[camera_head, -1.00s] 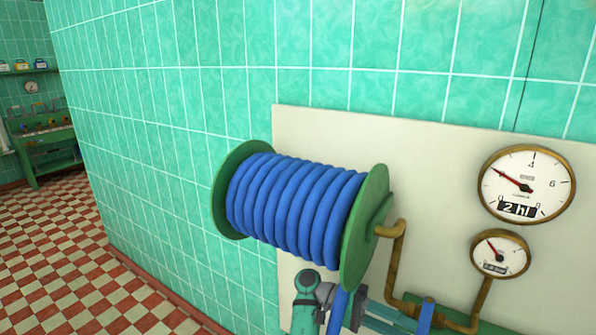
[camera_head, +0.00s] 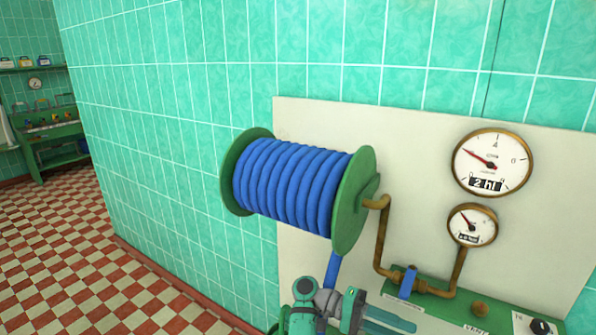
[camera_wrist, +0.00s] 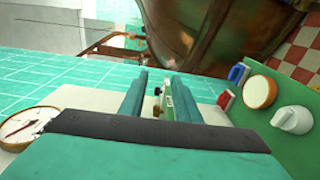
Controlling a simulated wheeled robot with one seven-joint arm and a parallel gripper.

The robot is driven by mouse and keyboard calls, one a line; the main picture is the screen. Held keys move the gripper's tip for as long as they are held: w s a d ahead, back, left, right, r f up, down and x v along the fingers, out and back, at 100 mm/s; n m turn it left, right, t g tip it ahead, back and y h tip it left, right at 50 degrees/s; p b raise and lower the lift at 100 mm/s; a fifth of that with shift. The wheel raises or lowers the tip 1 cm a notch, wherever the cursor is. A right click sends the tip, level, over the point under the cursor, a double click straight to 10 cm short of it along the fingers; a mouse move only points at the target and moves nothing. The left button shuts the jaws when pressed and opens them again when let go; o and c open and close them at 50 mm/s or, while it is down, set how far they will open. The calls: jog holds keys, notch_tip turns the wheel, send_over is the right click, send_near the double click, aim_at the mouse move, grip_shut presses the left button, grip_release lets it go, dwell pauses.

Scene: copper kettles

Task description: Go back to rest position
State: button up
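My gripper (camera_head: 408,324) shows at the bottom of the head view, in front of the wall panel's lower part. Its two teal fingers also show in the wrist view (camera_wrist: 160,84), side by side with a gap between them. It is open, and I see nothing held. Green parts behind show through the gap. Part of my arm is cut off by the head view's bottom edge.
A blue hose reel (camera_head: 290,185) hangs on the cream panel (camera_head: 410,150), with two gauges, an upper (camera_head: 492,163) and a lower (camera_head: 472,225). A green control box (camera_head: 450,305) sits below. Checkered floor (camera_head: 60,240) lies open at left. A large copper vessel (camera_wrist: 200,35) shows in the wrist view.

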jog(key=s+d+f+n+t, duration=0.1)
jog(key=s+f+n+t, duration=0.2)
jog(key=f, duration=0.5)
jog(key=s+d+f+n+t+y, duration=0.15)
jog(key=f+t, duration=0.25)
jog(key=f, duration=0.4)
jog(key=s+f+n+t+h, duration=0.1)
jog(key=f+n+t, duration=0.3)
jog(key=f, duration=0.5)
jog(key=s+a+f+n+t+y, duration=0.3)
jog(key=s+a+f+t+y, duration=0.3)
jog(key=s+a+f, duration=0.35)
jog(key=s+a+r+m+t+y, duration=0.1)
jog(key=s+a+r+t+y, duration=0.1)
jog(key=s+a+y, duration=0.35)
jog(key=s+a+r+t+y, duration=0.2)
jog(key=s+a, duration=0.5)
jog(key=s, duration=0.3)
jog(key=s+a+r+m+t+y, duration=0.1)
jog(key=s+r, duration=0.3)
jog(key=r, duration=0.5)
jog(key=s+a+r+m+t, duration=0.2)
jog(key=s+a+r+m, duration=0.2)
jog(key=r, duration=0.4)
jog(key=shift+s+r+y, duration=0.2)
jog(key=shift+r+y, duration=0.2)
